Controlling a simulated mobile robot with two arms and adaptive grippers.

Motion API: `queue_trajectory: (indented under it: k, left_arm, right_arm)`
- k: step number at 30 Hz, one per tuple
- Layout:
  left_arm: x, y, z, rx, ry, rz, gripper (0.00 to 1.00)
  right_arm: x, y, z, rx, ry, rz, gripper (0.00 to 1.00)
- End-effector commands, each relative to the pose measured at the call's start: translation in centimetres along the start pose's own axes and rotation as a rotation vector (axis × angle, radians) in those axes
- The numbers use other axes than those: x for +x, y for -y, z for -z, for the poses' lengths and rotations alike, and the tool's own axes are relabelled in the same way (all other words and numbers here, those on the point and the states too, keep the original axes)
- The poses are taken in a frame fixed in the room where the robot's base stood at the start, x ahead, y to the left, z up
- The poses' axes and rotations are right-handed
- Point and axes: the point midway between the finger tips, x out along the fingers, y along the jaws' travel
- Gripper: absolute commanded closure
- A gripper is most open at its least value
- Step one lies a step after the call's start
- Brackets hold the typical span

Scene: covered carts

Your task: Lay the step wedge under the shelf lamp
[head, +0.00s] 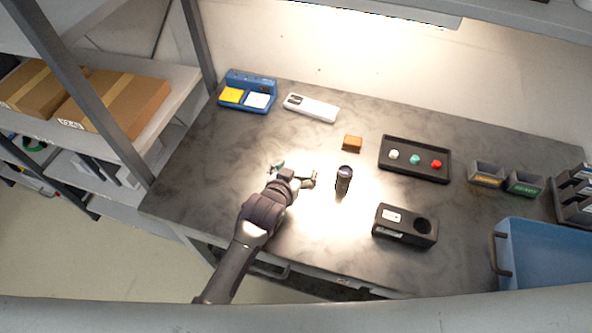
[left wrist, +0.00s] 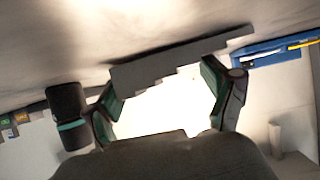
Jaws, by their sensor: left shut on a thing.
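The step wedge (left wrist: 175,62) is a grey bar with a stepped edge in the left wrist view. It lies across the fingertips of my left gripper (head: 295,173), which is shut on it. In the head view I cannot make the wedge out clearly at the gripper. The gripper is low over the left-middle of the dark table; I cannot tell whether the wedge touches the tabletop. The shelf lamp (head: 385,10) glows under the shelf at the back, and bright patches show on the wall and table. My right gripper is not in view.
A dark cylinder (head: 343,180) stands close right of my gripper. A black box with a hole (head: 405,226), an orange-brown block (head: 352,143) and a black button tray (head: 414,172) lie farther right. A white device (head: 311,108) and a blue stand (head: 247,91) are at the back.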

Motion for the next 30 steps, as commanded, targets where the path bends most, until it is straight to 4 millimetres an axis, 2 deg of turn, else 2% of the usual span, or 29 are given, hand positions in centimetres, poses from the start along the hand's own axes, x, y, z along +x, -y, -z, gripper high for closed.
queue_trajectory:
  k: [2, 3, 6, 16, 20, 23, 30]
  left_arm:
    - [0.1, 0.0, -0.2, 0.000, -0.001, 0.000, 0.58]
    - [0.2, 0.0, -0.3, 0.000, 0.001, 0.000, 0.14]
    - [0.1, 0.0, -0.3, 0.000, 0.001, 0.000, 0.00]
    - [0.1, 0.0, -0.2, 0.000, 0.000, 0.000, 0.00]
    - [-0.5, 0.0, 0.0, 0.000, 0.000, 0.000, 0.00]
    - [-1.9, 0.0, -0.1, 0.000, 0.000, 0.000, 0.00]
    - [-6.9, 0.0, -0.1, 0.000, 0.001, 0.000, 0.00]
  right_arm:
    - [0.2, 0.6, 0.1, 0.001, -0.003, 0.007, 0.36]
    - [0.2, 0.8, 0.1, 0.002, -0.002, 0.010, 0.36]
    - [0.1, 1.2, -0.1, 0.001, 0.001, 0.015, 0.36]
    - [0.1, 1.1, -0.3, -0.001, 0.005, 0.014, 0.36]
    - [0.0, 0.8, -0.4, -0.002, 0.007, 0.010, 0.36]
    - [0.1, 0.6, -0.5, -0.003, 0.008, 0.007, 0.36]
    - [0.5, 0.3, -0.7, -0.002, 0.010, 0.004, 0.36]
